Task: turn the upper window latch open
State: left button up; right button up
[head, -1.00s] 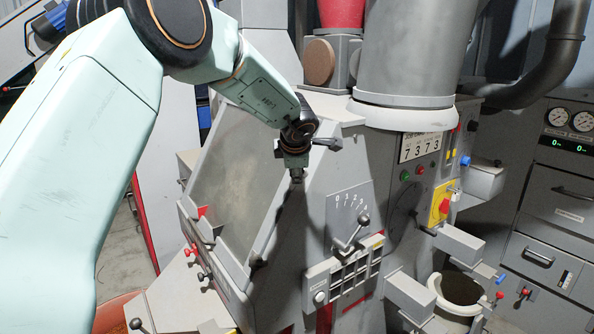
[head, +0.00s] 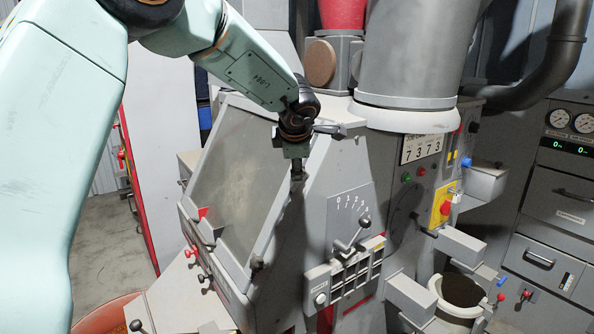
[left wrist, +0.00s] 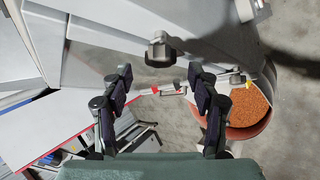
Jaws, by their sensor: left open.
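The tilted window (head: 235,165) is a grey glass panel in a pale frame on the machine's sloped face. The upper window latch (left wrist: 160,48) is a small dark knob at the frame's edge, in the left wrist view just beyond and between my fingertips. In the head view my left gripper (head: 297,168) hangs over the upper right frame edge and mostly hides this latch. My left gripper's fingers also show in the left wrist view (left wrist: 161,80), spread apart with nothing between them. A lower dark latch (head: 258,264) sits farther down the same edge. My right gripper is out of view.
A numbered lever plate (head: 350,215) is right of the window, with a grey slotted panel (head: 345,277) below. Small red handles (head: 190,252) stick out at the lower left. A bin of orange granules (left wrist: 250,108) stands on the floor.

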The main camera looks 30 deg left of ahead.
pick_arm(q)
jog(key=v, duration=0.7)
jog(key=shift+f, duration=0.1)
